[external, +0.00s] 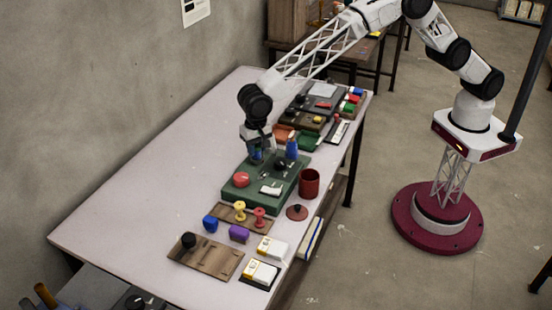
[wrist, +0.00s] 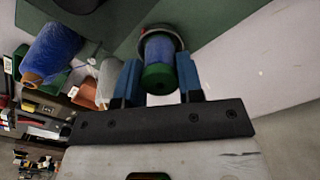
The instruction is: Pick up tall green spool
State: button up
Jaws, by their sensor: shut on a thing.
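My gripper (external: 258,155) points down over the far-left part of the green board. In the wrist view my gripper (wrist: 160,80) has its two blue fingers on either side of a spool with a green end (wrist: 159,78) and a blue wound body, and is shut on it. I take this for the tall green spool. In the external view it is mostly hidden by the fingers, and I cannot tell whether it touches the board. A blue spool (external: 292,148) stands upright to its right; it also shows in the wrist view (wrist: 52,50) with a tan end.
The green board (external: 235,192) also holds a red dome (external: 242,179) and a white block (external: 270,190). A dark red cup (external: 309,182) stands to its right. Yellow and red spools (external: 259,216) stand in front. The table's left side (external: 140,190) is clear.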

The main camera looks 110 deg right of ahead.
aim_at(256, 146)
jog(key=shift+r, duration=0.15)
jog(key=shift+r, duration=4.9)
